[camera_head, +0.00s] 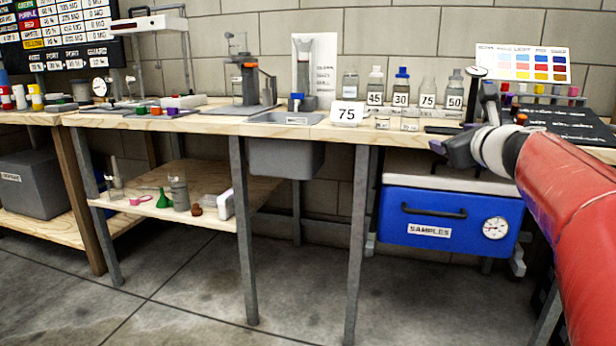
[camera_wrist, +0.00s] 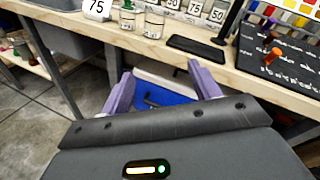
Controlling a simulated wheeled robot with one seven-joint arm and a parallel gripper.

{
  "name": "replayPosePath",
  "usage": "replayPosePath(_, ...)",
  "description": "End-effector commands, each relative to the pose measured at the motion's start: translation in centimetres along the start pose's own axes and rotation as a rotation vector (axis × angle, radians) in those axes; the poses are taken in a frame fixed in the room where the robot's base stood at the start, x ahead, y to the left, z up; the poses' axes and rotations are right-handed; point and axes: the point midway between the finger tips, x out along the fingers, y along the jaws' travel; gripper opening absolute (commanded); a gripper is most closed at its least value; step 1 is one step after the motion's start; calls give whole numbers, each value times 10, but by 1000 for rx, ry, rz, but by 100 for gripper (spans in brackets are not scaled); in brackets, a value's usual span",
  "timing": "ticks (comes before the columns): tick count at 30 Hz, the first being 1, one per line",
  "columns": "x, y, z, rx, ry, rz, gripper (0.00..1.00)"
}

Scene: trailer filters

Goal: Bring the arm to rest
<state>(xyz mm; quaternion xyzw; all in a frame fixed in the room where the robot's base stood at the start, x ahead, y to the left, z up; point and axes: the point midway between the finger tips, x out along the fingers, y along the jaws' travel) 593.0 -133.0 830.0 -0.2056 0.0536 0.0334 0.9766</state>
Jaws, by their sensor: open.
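My red arm (camera_head: 570,210) reaches in from the right in the head view. My gripper (camera_head: 440,147) is at the front edge of the workbench (camera_head: 200,119), above the blue cooler. In the wrist view my gripper (camera_wrist: 158,85) has its two purple fingers spread apart with nothing between them. The fingers point towards the bench front, with the blue cooler (camera_wrist: 165,98) showing beyond and below them. I cannot tell whether the fingers touch the bench edge.
Labelled bottles (camera_head: 400,88) and a "75" card (camera_head: 347,113) stand on the bench. A dark board with small parts (camera_wrist: 285,60) lies at the right. The blue cooler marked "SAMPLES" (camera_head: 450,218) sits under the bench. The floor (camera_head: 190,290) in front is clear.

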Motion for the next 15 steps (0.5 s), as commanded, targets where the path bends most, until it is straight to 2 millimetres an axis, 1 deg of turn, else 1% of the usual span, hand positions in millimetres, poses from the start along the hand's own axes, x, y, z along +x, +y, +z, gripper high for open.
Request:
replayPosePath(1,-6,15,0,-72,10,30,62)
replayPosePath(5,-23,57,-9,-307,44,127,62)
replayPosePath(8,-42,94,-20,-532,67,224,62)
replayPosePath(9,-52,111,-27,-639,73,272,62)
replayPosePath(11,-72,139,-41,-825,78,358,62)
replayPosePath(12,-88,160,-53,-968,77,427,62)
replayPosePath(14,-114,188,-76,-1194,67,540,62)
replayPosePath(15,-132,204,-91,-1339,54,613,62)
